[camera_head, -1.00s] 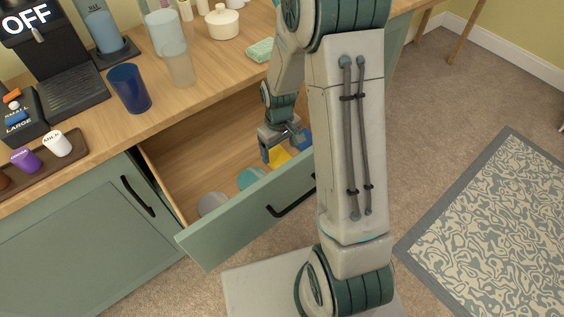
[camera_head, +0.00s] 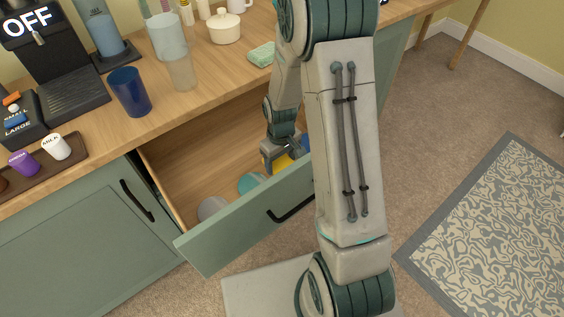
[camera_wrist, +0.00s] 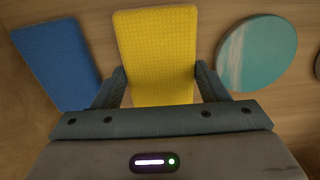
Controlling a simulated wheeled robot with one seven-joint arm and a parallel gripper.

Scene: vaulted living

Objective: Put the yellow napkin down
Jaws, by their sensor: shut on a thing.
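The yellow napkin (camera_wrist: 156,50) is a flat textured rectangle between the two fingers of my gripper (camera_wrist: 160,88) in the wrist view. My gripper is shut on it, low inside the open drawer. In the head view, only a small part of the yellow napkin (camera_head: 283,162) shows below my gripper (camera_head: 284,158). The wooden drawer floor lies close behind the napkin. I cannot tell whether the napkin touches it.
In the drawer, a blue cloth (camera_wrist: 58,62) lies left of the napkin and a teal round coaster (camera_wrist: 257,54) lies right in the wrist view. A grey disc (camera_head: 211,207) lies nearer the drawer front (camera_head: 245,222). The drawer's left part is bare.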

